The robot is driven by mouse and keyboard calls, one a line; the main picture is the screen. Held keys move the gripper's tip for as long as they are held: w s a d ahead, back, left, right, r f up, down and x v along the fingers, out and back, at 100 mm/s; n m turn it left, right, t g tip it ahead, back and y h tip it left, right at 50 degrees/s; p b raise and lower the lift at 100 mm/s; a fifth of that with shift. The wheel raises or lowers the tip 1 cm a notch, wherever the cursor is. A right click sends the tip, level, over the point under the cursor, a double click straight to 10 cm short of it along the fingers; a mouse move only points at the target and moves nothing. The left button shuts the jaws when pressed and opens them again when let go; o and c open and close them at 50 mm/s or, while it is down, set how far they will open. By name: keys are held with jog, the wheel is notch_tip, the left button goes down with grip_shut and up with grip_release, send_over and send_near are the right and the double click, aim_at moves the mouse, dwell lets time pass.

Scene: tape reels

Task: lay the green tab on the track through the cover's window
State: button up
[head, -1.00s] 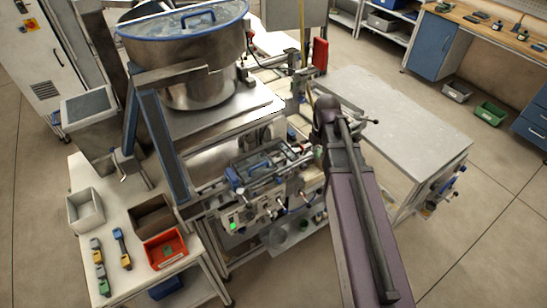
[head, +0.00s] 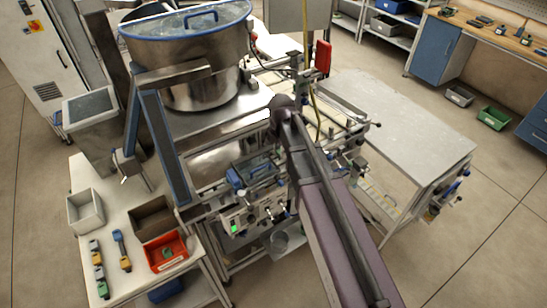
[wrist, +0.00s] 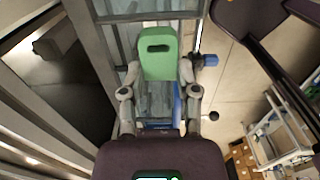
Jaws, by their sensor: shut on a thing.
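In the wrist view my gripper (wrist: 159,72) is shut on the green tab (wrist: 160,62). The tab is a flat green plate with a dark slot near its far end, held between the two grey fingers. Below it lie a clear, glassy surface (wrist: 152,103) and a blue part; I cannot tell whether this is the cover's window. In the head view a blue-handled unit (head: 252,172), possibly the cover, sits on the machine's front. My arm hides the gripper and tab there. The track cannot be clearly made out.
Metal rails (wrist: 92,60) run close to the left of my gripper in the wrist view. A red bin (head: 166,252), holding something green, sits on the left table. A grey table (head: 400,120) at right is bare.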

dwell(0.3)
jog(key=shift+w+a, duration=0.1)
jog(key=shift+a, duration=0.4)
jog(key=shift+a+f+b, duration=0.2)
jog(key=shift+f+b, duration=1.6)
jog(key=shift+f, duration=0.05)
jog(key=shift+f+b, duration=0.3)
jog(key=shift+f, duration=0.15)
jog(key=o, duration=0.8)
jog(key=shift+c, duration=0.2)
